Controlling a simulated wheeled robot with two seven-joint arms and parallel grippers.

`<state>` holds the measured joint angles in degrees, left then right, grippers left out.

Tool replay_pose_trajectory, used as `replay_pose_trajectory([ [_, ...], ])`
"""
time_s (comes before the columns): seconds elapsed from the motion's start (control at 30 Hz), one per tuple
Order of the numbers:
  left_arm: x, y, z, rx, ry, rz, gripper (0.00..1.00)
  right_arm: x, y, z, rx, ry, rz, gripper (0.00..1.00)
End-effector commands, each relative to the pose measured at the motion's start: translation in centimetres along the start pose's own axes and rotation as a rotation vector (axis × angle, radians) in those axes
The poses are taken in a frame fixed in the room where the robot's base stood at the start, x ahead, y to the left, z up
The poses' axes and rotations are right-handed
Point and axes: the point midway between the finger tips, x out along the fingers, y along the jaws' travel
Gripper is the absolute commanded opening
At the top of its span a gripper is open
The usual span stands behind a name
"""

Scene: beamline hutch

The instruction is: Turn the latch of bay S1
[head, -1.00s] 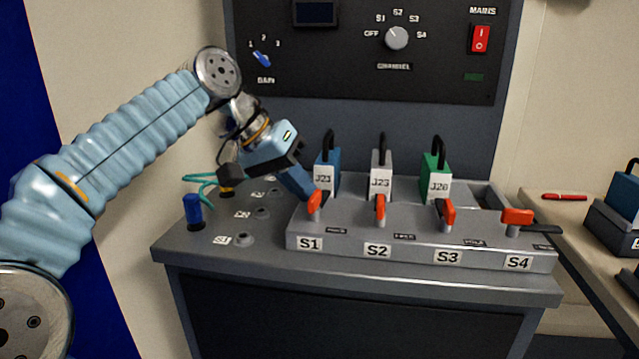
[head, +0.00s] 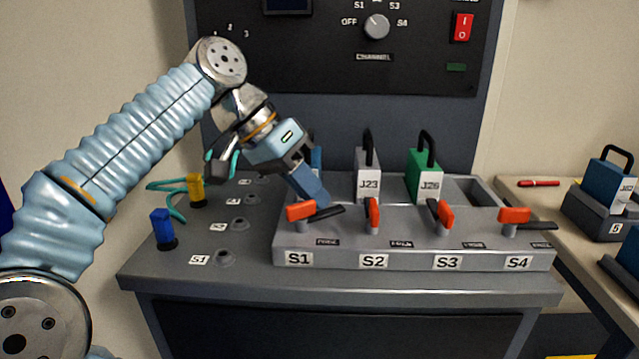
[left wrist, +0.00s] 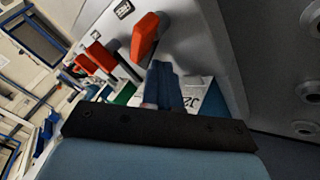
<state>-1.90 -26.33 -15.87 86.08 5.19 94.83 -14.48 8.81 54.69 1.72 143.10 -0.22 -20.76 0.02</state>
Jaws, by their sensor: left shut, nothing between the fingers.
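The S1 latch (head: 300,211) has a red handle and a black bar, and lies crosswise on the grey bay block (head: 420,255) above the S1 label (head: 299,259). My left gripper (head: 321,203) is shut and empty, its blue fingertips right beside this latch, over the black bar; I cannot tell whether they touch. In the left wrist view, the closed fingers (left wrist: 166,85) are just below the nearest red handle (left wrist: 145,36). The blue module in bay S1 (head: 317,160) is mostly hidden behind the gripper. My right gripper is out of view.
The S2 latch (head: 373,215) and S3 latch (head: 443,216) point lengthwise; the S4 latch (head: 514,215) lies crosswise. Modules J23 (head: 368,175) and green J26 (head: 424,175) stand behind. Blue (head: 162,228) and yellow (head: 195,190) plugs stand left.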

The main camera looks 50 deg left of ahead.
Motion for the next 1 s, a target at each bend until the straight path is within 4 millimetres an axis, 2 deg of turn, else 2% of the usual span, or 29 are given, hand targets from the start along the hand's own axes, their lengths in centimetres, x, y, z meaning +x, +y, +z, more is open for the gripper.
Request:
replay_pose_trajectory([
  [0.5,0.8,1.4,-0.1,-0.010,0.004,-0.005,0.00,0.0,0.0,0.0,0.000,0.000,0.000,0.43],
  [1.0,1.0,1.8,-0.1,-0.010,0.004,-0.005,0.00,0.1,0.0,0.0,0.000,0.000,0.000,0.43],
])
